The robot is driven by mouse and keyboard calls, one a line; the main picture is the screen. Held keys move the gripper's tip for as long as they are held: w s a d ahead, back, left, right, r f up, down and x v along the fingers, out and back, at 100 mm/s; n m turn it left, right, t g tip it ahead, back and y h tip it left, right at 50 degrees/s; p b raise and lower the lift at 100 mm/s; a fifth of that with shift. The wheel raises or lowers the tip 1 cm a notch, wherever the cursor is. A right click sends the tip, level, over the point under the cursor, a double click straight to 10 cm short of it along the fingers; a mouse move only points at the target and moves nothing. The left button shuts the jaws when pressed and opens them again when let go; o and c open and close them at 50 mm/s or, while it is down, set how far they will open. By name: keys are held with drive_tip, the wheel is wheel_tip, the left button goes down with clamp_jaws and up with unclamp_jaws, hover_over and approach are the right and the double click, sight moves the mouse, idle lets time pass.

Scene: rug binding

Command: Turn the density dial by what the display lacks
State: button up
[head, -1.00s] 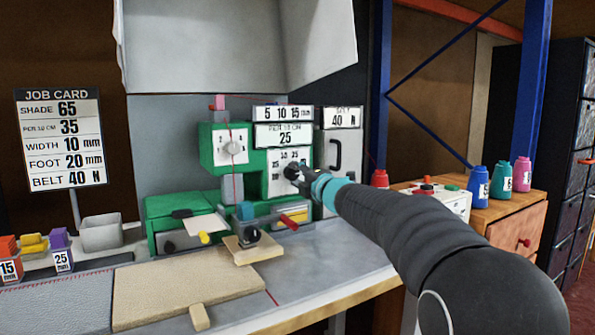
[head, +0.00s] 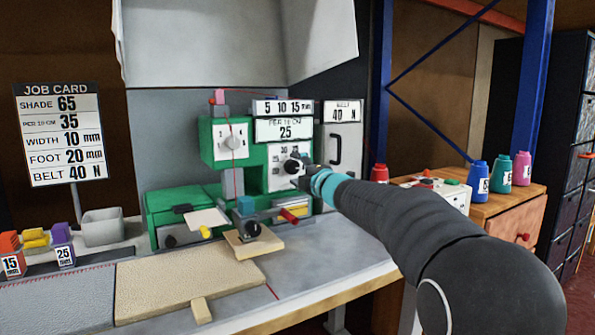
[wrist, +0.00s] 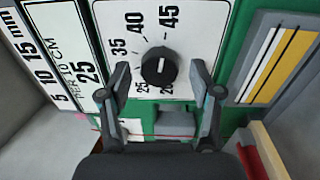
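The job card (head: 61,135) in the head view reads PER 10 CM 35. The PER 10 CM display (head: 284,131) on the green machine reads 25, and it also shows in the wrist view (wrist: 72,62). The black density dial (wrist: 158,66) sits on a white numbered plate (wrist: 185,40) in the wrist view; its exact pointer setting is hard to tell. It also shows in the head view (head: 291,166). My gripper (wrist: 160,73) is open, with one finger on each side of the dial and visible gaps. In the head view my gripper (head: 305,174) is just right of the dial.
Another dial (head: 233,143) is at the machine's left. A red-handled part (head: 290,215) and a small wooden block (head: 254,243) lie below. A grey hood (head: 235,45) hangs above. Thread cones (head: 500,173) stand to the right.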

drive_tip(key=v, duration=1.2)
idle(0.3)
